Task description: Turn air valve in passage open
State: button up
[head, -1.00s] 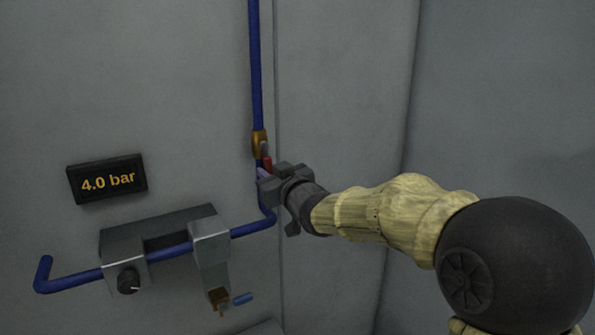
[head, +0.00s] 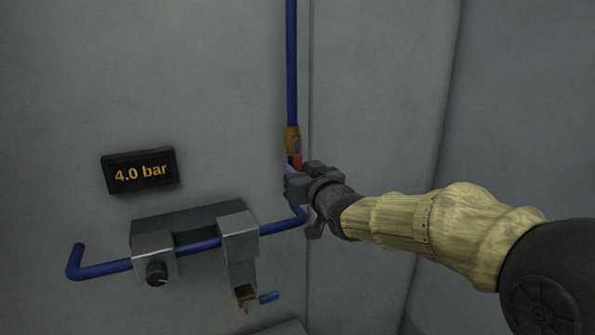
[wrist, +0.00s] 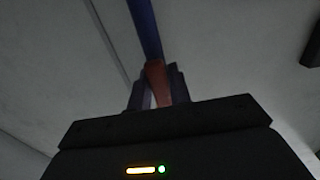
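The air valve is a brass body (head: 292,138) on the vertical blue pipe, with a short red handle (head: 297,161) pointing down along the pipe. My gripper (head: 290,181) is at the handle's lower end and hides part of it. In the wrist view the red handle (wrist: 157,83) stands between my two dark fingers (wrist: 158,92). The right finger lies close against it. A thin pale gap shows by the left finger, so a firm hold cannot be told.
A black display (head: 140,170) reads 4.0 bar on the wall at left. Below it is a grey bracketed unit (head: 238,226) with a black knob (head: 157,273), crossed by a blue pipe (head: 100,270). A wall corner lies to the right.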

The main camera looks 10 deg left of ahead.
jog(key=o, duration=0.4)
jog(key=shift+s, duration=0.1)
jog(key=shift+c, duration=0.2)
jog(key=v, duration=1.7)
jog(key=shift+s+d, duration=0.1)
